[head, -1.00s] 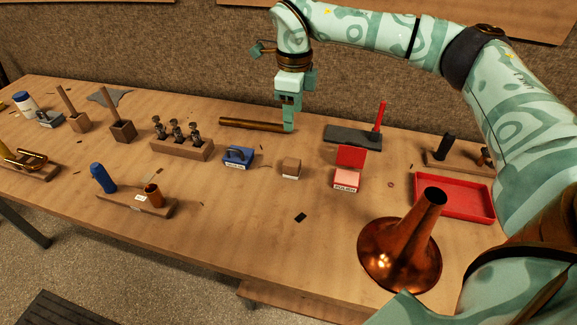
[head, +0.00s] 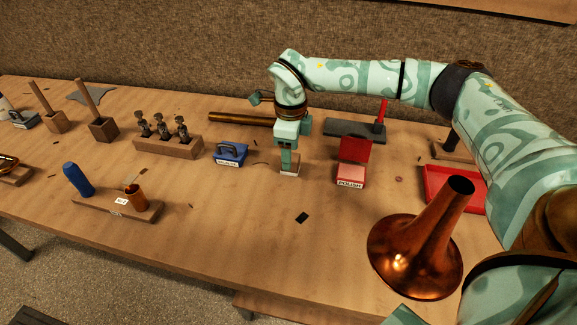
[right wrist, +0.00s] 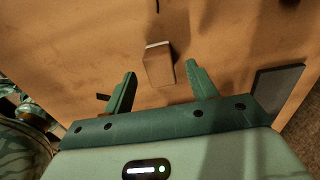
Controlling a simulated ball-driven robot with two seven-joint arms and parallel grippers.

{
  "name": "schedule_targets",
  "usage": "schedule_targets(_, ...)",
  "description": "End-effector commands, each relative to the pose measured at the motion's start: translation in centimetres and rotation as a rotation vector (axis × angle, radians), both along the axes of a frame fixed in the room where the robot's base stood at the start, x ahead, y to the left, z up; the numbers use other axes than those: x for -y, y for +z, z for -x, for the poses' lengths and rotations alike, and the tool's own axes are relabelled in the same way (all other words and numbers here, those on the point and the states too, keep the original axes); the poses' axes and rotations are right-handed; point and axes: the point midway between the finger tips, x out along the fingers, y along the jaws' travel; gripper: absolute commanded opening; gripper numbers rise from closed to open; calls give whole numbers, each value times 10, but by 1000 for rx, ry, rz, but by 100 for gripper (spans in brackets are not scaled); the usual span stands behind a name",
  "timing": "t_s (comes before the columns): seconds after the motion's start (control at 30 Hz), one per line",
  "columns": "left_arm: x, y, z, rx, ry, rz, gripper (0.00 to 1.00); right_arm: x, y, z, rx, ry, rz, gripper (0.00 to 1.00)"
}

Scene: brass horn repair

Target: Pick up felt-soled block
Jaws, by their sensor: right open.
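The felt-soled block looks like a small wooden block (head: 290,170) with a pale bottom layer, sitting on the bench in the head view. My right gripper (head: 287,162) is over it and hides much of it. In the right wrist view the block (right wrist: 159,68) lies just beyond the two fingertips, in line with the gap between them. There the right gripper (right wrist: 161,80) is open, with nothing between its fingers. I cannot tell how high the fingertips are above the bench. My left gripper is not in view.
A blue labelled box (head: 230,153) stands left of the block and a red polish box (head: 350,177) right of it. A brass rod (head: 240,119) lies behind. A copper horn bell (head: 418,250) stands at the front right.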

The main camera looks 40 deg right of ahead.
Motion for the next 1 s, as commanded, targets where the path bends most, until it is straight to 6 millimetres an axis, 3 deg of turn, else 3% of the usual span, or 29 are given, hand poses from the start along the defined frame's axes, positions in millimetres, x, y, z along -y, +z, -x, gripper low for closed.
schedule_targets(0.03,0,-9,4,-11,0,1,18,1,-18,-1,-8,0,0,57)
schedule_targets(0.1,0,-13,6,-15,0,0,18,0,-27,0,-7,0,1,57)
schedule_targets(0.37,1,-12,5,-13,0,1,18,1,-28,0,-1,-1,1,57)
schedule_targets(0.53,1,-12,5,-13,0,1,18,1,-28,0,-2,-1,1,10)
schedule_targets(0.83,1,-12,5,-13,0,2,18,1,-27,0,-2,-1,1,9)
schedule_targets(1.0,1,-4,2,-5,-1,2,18,1,-13,0,1,0,0,9)
